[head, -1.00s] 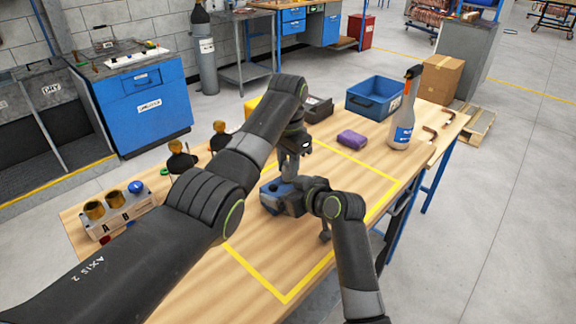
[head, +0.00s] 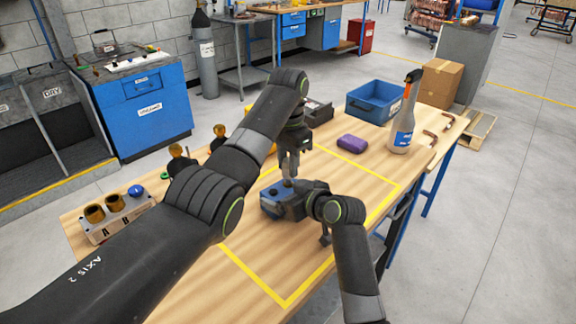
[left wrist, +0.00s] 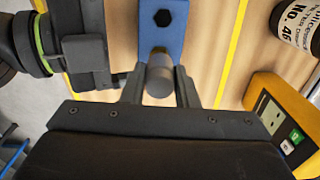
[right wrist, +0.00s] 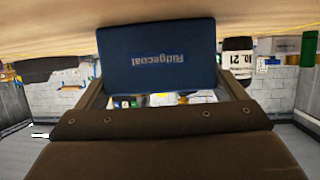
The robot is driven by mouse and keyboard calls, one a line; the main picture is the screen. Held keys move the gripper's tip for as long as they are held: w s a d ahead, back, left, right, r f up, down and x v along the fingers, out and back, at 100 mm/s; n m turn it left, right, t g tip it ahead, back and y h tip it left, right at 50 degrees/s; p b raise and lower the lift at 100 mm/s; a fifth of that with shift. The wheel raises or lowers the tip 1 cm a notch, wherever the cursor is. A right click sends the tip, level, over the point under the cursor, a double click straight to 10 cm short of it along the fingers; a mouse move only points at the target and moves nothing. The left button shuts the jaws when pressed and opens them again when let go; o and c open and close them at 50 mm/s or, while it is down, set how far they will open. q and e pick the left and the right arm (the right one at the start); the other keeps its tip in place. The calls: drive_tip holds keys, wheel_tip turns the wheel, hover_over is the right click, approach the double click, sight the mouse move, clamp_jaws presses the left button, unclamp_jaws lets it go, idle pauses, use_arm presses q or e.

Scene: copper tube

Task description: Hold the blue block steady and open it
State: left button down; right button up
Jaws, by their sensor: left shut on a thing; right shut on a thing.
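The blue block (head: 270,203) sits inside the yellow outline on the wooden table. My right gripper (head: 310,203) is shut on it from the right; the right wrist view shows the block's lettered face (right wrist: 157,57) between the fingers. My left gripper (head: 291,165) is above the block, pointing down, shut on a grey cylinder (left wrist: 160,78). The cylinder's lower end is at the block's top; I cannot tell how deep it sits. A dark hexagonal recess (left wrist: 163,18) shows in the block's top. The fingertips partly hide the area around the cylinder.
A holder (head: 112,218) with brass pieces is at the left.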

sight(288, 160)
use_arm(q)
drive_tip(key=shift+r, duration=0.1)
use_arm(e)
drive_tip(key=shift+f, duration=0.1)
use_arm(q)
drive_tip(key=shift+r, duration=1.95)
use_arm(e)
drive_tip(key=o, duration=1.1)
